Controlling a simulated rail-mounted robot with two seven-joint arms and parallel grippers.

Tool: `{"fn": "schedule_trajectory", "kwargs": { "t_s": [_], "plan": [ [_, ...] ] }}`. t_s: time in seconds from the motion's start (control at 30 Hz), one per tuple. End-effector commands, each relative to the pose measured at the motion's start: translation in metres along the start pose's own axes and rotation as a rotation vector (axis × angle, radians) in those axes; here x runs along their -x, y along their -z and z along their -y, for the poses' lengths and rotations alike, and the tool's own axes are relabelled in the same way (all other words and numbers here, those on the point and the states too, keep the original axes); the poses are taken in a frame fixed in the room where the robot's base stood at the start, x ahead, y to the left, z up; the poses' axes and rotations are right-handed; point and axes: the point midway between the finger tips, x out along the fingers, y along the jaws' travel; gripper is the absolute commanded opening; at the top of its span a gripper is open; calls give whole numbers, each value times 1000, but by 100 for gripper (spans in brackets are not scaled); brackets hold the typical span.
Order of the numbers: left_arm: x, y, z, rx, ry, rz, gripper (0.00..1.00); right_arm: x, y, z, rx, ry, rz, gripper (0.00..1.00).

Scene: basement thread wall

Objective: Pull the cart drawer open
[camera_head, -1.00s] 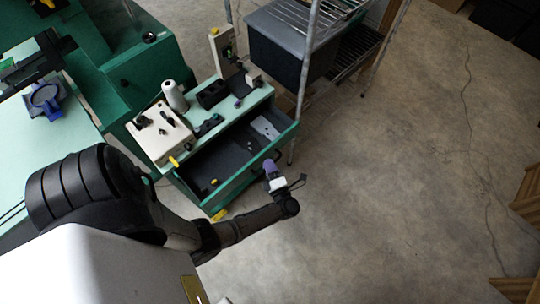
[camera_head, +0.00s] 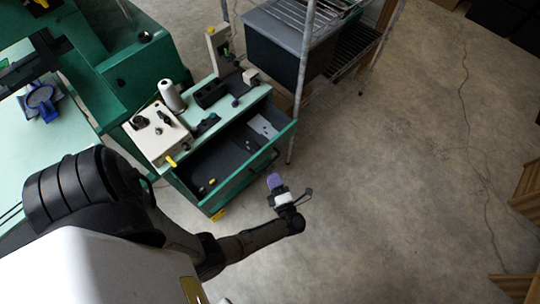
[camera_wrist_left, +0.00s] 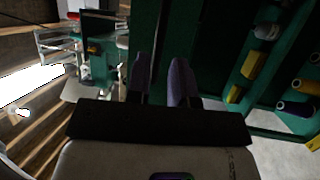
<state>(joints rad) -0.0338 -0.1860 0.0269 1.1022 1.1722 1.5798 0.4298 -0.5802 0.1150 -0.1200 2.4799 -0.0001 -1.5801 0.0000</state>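The green cart (camera_head: 262,92) stands in the upper middle of the head view. Its drawer (camera_head: 248,180) is pulled out, with the dark inside and a few small items showing. A dark handle (camera_head: 267,162) is on the drawer's front. My left gripper (camera_head: 274,181) is just outside the drawer front, with a gap between it and the handle. In the left wrist view its two purple fingers (camera_wrist_left: 161,80) stand apart with nothing between them. My right gripper is in neither view.
On the cart top are a white cone (camera_head: 173,95), a cream box (camera_head: 157,133) and dark trays. A wire shelf with a grey bin (camera_head: 275,50) stands behind the cart. The concrete floor to the right is clear. Several spools (camera_wrist_left: 292,107) show in the wrist view.

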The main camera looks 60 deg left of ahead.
Motion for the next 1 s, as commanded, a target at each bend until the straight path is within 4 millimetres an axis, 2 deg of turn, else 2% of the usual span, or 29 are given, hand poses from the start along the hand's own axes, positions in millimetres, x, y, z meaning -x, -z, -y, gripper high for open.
{"fn": "schedule_trajectory", "kwargs": {
  "t_s": [0.1,0.23,1.0],
  "plan": [
    [11,0,0,0,1,-1,22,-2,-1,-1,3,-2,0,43],
    [15,0,0,1,0,0,22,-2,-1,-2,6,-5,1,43],
    [16,-4,1,-33,9,22,22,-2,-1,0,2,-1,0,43]
  ]
}}
